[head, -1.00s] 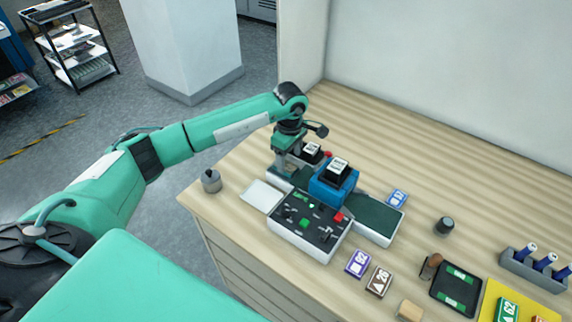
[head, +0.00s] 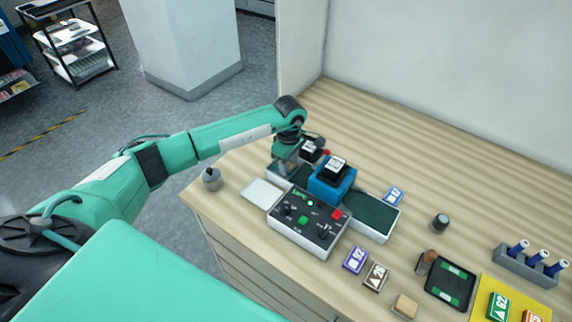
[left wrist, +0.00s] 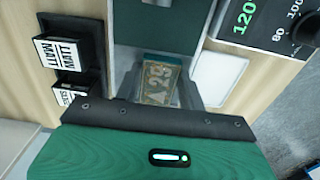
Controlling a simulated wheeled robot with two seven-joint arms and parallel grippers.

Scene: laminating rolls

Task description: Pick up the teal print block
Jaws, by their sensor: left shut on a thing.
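The teal print block (left wrist: 160,80) shows in the left wrist view, a small flat block with a teal edge and a tan marked face. It sits between the fingers of my left gripper (left wrist: 160,92), which is shut on it. The block is at the end of a dark green bed (left wrist: 158,35); I cannot tell whether it touches the bed. In the head view my left gripper (head: 284,166) points down at the far left end of the laminating machine (head: 318,232), and the block is hidden there. My right gripper is not in view.
A blue roller housing (head: 332,188) with a black labelled cartridge (head: 333,168) stands right beside the gripper. A control panel (head: 305,217) is in front. Another black cartridge (head: 311,152) stands behind. A white pad (head: 262,193) and a grey weight (head: 211,178) lie left. Purple (head: 355,260) and brown (head: 375,276) blocks lie in front.

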